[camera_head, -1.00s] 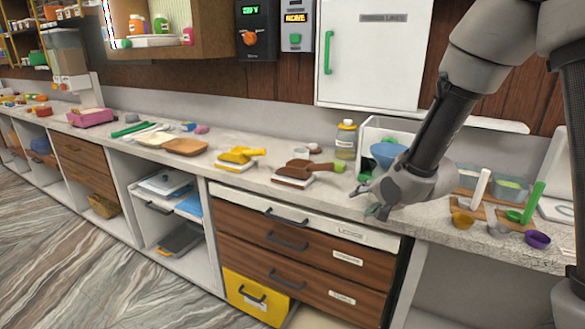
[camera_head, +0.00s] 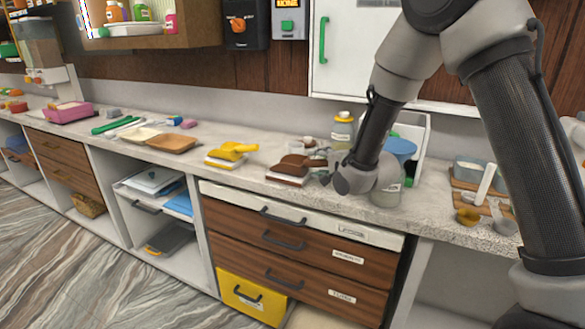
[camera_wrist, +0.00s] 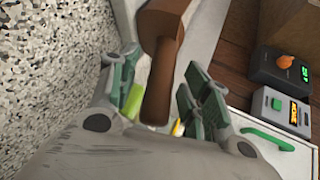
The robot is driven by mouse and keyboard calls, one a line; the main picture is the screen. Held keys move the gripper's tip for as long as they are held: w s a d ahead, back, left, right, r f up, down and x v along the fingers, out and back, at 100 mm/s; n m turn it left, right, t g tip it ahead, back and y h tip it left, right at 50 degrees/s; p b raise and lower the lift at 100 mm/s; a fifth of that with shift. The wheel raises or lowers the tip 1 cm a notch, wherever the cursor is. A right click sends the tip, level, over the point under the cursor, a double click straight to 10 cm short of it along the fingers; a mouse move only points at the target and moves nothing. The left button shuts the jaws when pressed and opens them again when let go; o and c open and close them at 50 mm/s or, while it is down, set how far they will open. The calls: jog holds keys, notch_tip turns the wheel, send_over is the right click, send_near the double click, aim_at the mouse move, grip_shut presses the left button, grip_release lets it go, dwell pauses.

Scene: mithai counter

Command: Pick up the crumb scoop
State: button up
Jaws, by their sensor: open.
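A brown scoop (camera_head: 293,164), which I take to be the crumb scoop, rests on a white block (camera_head: 284,181) on the counter. Its handle points right, toward my gripper (camera_head: 327,178). In the wrist view, the brown scoop handle (camera_wrist: 161,88) runs down between my open green-padded fingers (camera_wrist: 163,95), with a gap on each side.
A yellow-capped jar (camera_head: 342,130) and a white bin with a blue bowl (camera_head: 401,148) stand behind my gripper. A brown tray (camera_head: 172,143) lies farther left. Measuring scoops (camera_head: 468,215) lie at the right. Drawers (camera_head: 285,240) are below the counter.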

jog(key=shift+w+a+f, duration=0.1)
jog(key=shift+w+a, duration=0.05)
jog(key=shift+w, duration=0.05)
jog(key=c, duration=1.1)
jog(key=shift+o, duration=0.2)
